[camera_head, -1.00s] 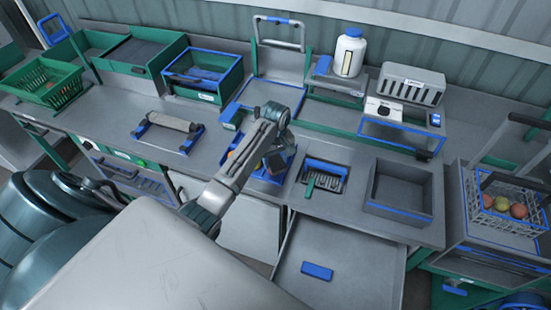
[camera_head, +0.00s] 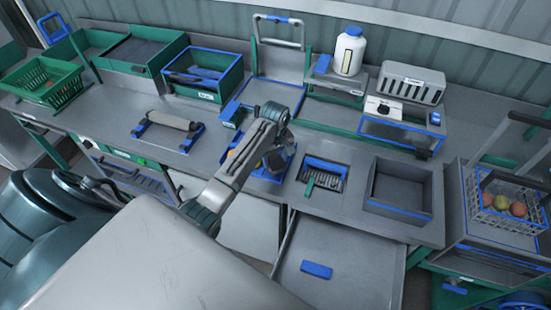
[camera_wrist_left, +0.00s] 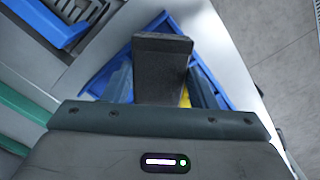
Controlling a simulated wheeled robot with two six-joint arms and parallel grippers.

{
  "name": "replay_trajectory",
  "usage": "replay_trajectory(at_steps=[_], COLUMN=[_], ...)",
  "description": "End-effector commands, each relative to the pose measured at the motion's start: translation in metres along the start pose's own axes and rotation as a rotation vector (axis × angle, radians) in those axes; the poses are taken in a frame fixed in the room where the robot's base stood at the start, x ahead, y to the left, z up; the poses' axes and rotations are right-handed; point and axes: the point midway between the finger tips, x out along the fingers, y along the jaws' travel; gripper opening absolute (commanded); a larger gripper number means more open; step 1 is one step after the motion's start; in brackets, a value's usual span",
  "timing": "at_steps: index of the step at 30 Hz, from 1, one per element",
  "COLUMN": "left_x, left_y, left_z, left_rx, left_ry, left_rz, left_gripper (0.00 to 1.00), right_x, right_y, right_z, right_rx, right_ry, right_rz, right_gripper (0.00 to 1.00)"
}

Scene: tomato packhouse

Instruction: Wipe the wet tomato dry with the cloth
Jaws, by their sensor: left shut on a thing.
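My left gripper (camera_head: 279,156) is over a blue tray (camera_head: 266,177) at the front middle of the bench. In the left wrist view its fingers (camera_wrist_left: 162,82) are shut on a dark grey, flat-ended piece (camera_wrist_left: 163,62); I cannot tell for sure whether this is the cloth. The blue tray (camera_wrist_left: 223,87) lies behind it there. A small yellow patch (camera_wrist_left: 186,97) shows beside the held piece, mostly hidden. An orange patch (camera_head: 231,154) shows at the tray's left, partly behind my arm. I cannot make out a wet tomato clearly. My right gripper is not in view.
A recessed grate (camera_head: 325,175) and an empty grey bin (camera_head: 398,190) stand right of the tray. A roller on a blue stand (camera_head: 168,130) is to the left. A wire basket (camera_head: 510,205) with several tomatoes is far right. A blue block (camera_head: 316,270) lies on the lower shelf.

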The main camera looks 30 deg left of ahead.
Motion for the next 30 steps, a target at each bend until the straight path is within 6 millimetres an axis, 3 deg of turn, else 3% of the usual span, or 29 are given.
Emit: replay_trajectory(at_steps=[15, 30], left_x=[0.002, 0.003], left_y=[-0.002, -0.002], left_z=[-0.018, 0.004], left_rx=[-0.001, -0.001], left_ry=[-0.002, -0.002], left_rz=[-0.005, -0.004], left_gripper=[0.34, 0.34], right_x=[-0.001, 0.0], right_y=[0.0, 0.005], right_z=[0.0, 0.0], right_rx=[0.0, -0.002], right_ry=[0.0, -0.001], right_rz=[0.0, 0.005], right_gripper=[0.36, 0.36])
